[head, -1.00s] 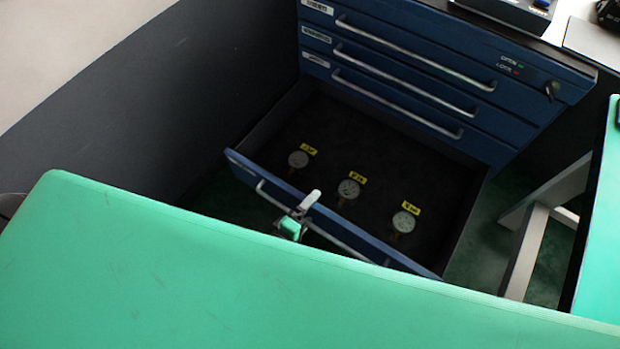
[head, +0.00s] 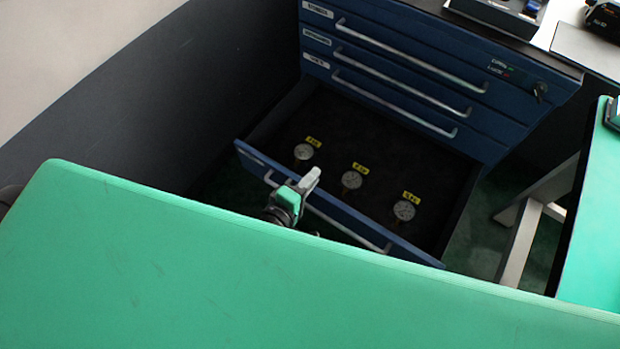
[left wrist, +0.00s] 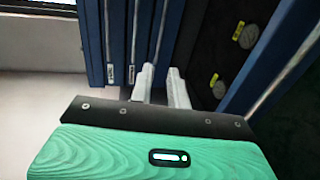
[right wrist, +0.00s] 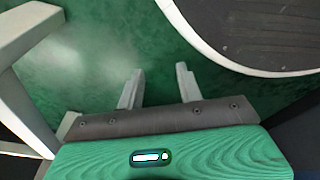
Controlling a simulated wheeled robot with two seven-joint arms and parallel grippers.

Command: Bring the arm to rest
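My left gripper (head: 312,176) shows in the head view above the front of the open bottom drawer (head: 340,215), just beyond the green table edge. In the left wrist view its two fingers (left wrist: 161,80) are a little apart with nothing between them. The drawer's front and its handle (left wrist: 298,62) lie to the right of the fingers there, apart from them. My right gripper (right wrist: 158,86) shows only in the right wrist view. Its fingers are wide apart and empty above the green floor. Most of the left arm is hidden behind the table.
Three gauges with yellow tags, one of them the middle gauge (head: 351,180), stand in the drawer. The blue cabinet (head: 420,75) has its upper drawers shut. A green table (head: 250,270) fills the foreground. A pale table leg (right wrist: 30,35) is near the right gripper.

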